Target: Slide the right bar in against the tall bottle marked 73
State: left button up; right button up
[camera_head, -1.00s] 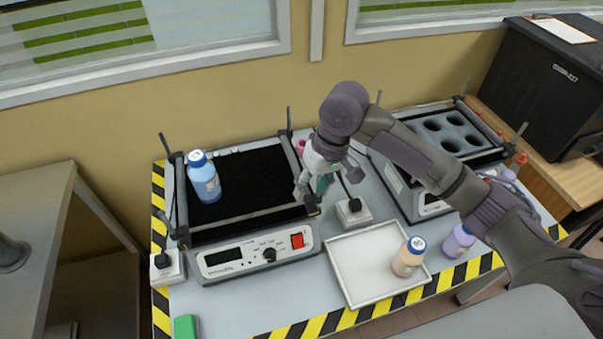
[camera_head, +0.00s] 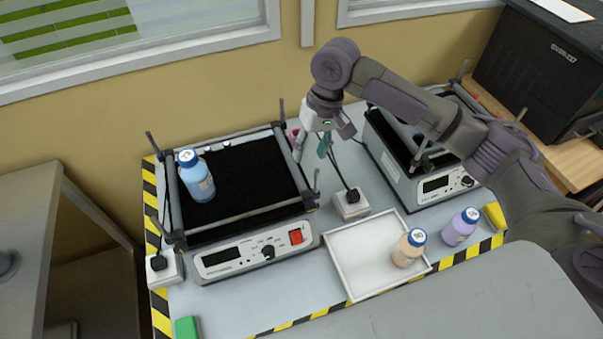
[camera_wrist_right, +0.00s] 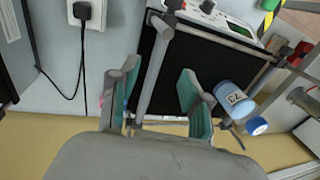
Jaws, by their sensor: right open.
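The tall bottle marked 73 (camera_head: 197,181) is blue with a blue cap. It stands upright near the left side of the black plate of the left shaker (camera_head: 240,165); its label also shows in the wrist view (camera_wrist_right: 234,98). The right bar (camera_head: 293,166) is a grey rail along the plate's right side, well apart from the bottle. In the wrist view the bar (camera_wrist_right: 152,76) passes between the teal fingers of my right gripper (camera_wrist_right: 160,92), which is open. In the head view my right gripper (camera_head: 317,147) hangs by the bar's far part. Contact cannot be told.
A white tray (camera_head: 340,275) with an orange bottle (camera_head: 409,248) lies in front. A purple bottle (camera_head: 461,227) stands beside it. A second device (camera_head: 425,170) stands right. A socket with plug (camera_head: 350,203) is near the shaker. The plate between bottle and right bar is clear.

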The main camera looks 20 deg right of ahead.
aim_at(301, 180)
jog(key=f, duration=0.3)
jog(key=a+f+p, duration=0.1)
jog(key=f, duration=0.1)
jog(key=shift+a+f, duration=0.1)
jog(key=shift+f, duration=0.3)
jog(key=f, duration=0.3)
jog(key=shift+a+f, duration=0.1)
jog(key=shift+a, duration=0.2)
jog(key=shift+w+f, duration=0.1)
jog(key=shift+f, duration=0.3)
pick_arm(q)
jog(key=shift+s+a+r, duration=0.1)
jog(key=shift+s+r, duration=0.25)
jog(key=shift+r, duration=0.45)
